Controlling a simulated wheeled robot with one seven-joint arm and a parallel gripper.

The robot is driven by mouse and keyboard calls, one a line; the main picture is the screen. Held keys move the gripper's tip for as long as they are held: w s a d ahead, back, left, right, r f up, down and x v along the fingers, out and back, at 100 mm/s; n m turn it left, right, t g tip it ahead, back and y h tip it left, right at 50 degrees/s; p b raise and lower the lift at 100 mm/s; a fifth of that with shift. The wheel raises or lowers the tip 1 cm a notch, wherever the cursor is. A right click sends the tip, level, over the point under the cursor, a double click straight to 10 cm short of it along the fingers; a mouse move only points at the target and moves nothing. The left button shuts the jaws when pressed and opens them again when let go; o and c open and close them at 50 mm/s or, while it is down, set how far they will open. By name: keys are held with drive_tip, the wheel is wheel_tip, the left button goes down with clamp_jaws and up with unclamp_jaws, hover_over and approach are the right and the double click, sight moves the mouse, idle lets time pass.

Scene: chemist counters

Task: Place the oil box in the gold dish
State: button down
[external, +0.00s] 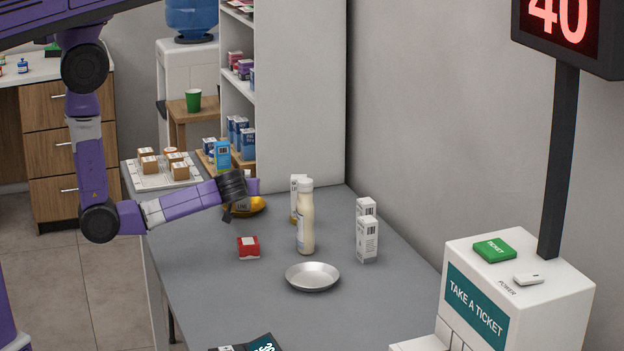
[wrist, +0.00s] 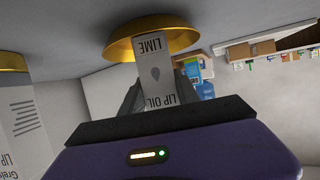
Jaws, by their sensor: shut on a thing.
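The oil box is a slim pale carton (wrist: 153,88) marked LIP OIL and LIME. My gripper (external: 248,190) is shut on it; the jaws show beside the box in the wrist view. The gold dish (wrist: 122,44) lies just beyond the box's far end there, and that end overlaps the dish in the picture. In the external view the gold dish (external: 257,208) is on the grey counter, below and partly hidden by my gripper. The box's pale end (external: 242,205) shows over the dish. I cannot tell whether they touch.
A white carton with a gold end (external: 296,190) stands right of the dish, by a cream bottle (external: 305,230). A red box (external: 248,248), a silver dish (external: 313,285) and white cartons (external: 367,242) are nearer. A tray of small boxes (external: 180,184) is left.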

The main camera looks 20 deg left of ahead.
drive_tip(key=c, duration=0.9)
unclamp_jaws()
drive_tip(key=shift+r, duration=0.1)
drive_tip(key=shift+s+d+r+p, duration=0.1)
drive_tip(key=shift+p, duration=0.2)
drive_tip(key=b+v, duration=0.1)
drive_tip(key=v, duration=1)
drive_tip(key=shift+s+d+r, duration=0.15)
drive_tip(key=shift+s, duration=0.15)
